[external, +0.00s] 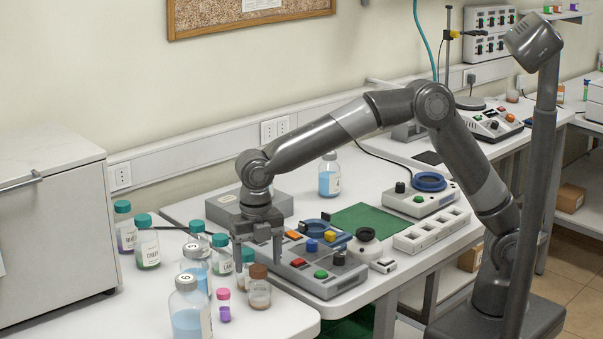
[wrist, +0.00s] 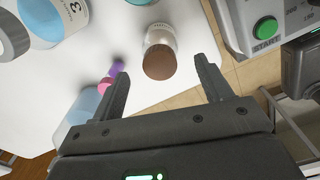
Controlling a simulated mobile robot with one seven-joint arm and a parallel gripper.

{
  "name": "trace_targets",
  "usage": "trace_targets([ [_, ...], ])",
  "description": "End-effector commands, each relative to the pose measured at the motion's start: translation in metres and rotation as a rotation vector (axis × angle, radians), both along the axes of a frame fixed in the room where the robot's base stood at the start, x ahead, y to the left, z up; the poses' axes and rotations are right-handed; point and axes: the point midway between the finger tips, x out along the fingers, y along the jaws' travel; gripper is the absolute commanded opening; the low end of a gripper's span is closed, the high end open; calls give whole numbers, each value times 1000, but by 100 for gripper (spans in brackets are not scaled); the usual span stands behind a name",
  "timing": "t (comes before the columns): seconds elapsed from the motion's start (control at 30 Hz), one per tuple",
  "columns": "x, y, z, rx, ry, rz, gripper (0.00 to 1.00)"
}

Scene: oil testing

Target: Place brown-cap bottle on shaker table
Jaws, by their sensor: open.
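The brown-cap bottle (external: 258,294) is small, clear and white-labelled. It stands upright near the front of the white bench. The wrist view shows its brown cap (wrist: 158,62) from above, between the fingertips. My gripper (external: 256,258) points down above the bottle, with its fingers open on either side; it also shows in the wrist view (wrist: 163,69). The gripper holds nothing. Which device is the shaker table is not clear; a grey machine with coloured buttons (external: 318,283) stands just right of the bottle.
A purple bottle with a pink cap (external: 223,306) and a large blue-liquid bottle (external: 187,318) stand close on the left. Several teal-capped bottles (external: 147,248) stand behind. A green mat (external: 370,219) and a control box with a blue ring (external: 420,199) lie farther right.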

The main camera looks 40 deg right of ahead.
Motion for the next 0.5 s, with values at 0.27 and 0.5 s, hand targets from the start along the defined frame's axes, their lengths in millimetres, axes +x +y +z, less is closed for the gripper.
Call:
trace_targets([
  [0.27, 1, 0, 45, 1, 0, -1, 72],
  [0.5, 0, 0, 54, -1, 1, 0, 72],
])
